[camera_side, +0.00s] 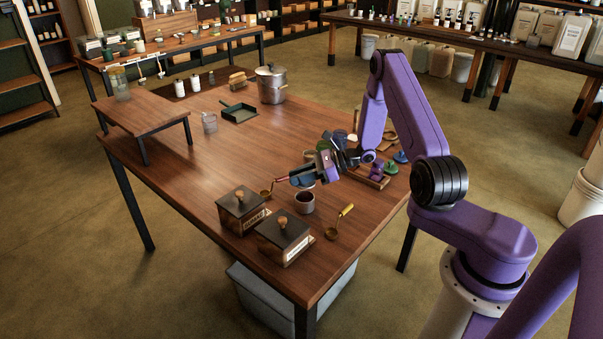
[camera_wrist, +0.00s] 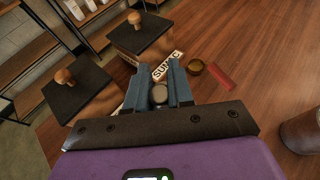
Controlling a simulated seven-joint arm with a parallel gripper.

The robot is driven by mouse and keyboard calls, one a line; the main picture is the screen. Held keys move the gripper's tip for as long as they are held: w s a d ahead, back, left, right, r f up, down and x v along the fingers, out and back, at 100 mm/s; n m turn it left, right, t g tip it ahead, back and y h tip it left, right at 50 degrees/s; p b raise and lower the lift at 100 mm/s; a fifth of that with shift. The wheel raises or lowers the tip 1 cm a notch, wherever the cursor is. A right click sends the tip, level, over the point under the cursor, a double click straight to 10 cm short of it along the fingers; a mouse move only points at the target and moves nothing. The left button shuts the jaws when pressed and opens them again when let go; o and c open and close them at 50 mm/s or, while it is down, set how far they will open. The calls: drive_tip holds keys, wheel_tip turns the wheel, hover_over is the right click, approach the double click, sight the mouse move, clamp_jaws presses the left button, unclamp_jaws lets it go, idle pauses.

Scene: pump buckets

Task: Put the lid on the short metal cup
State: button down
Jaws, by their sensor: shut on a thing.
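The short metal cup (camera_side: 304,203) stands upright on the table in the side view, and its dark inside shows from above. My gripper (camera_side: 299,180) is just above and behind it in the picture, over the table. In the wrist view my gripper's two blue fingers (camera_wrist: 160,88) are closed around a small round grey thing (camera_wrist: 159,95), which looks like a knob. The lid's disc is not clear in either view; the fingers and gripper body hide what lies beneath. I cannot tell whether the held thing touches the cup.
Two wooden boxes with dark, knobbed tops (camera_side: 240,202) (camera_side: 285,232) stand close left and in front. A red-handled brass scoop (camera_wrist: 196,66) lies beside the SUMAC box. Another brass scoop (camera_side: 340,222) lies right of the cup. A brownish vessel (camera_wrist: 301,132) is at the wrist view's right edge.

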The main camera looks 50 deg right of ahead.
sight(299, 186)
drive_tip(key=shift+f, duration=1.8)
drive_tip(key=shift+f, duration=0.75)
idle(1.1)
drive_tip(key=c, duration=0.9)
unclamp_jaws()
drive_tip(key=shift+r, duration=3.05)
drive_tip(key=shift+c, duration=0.4)
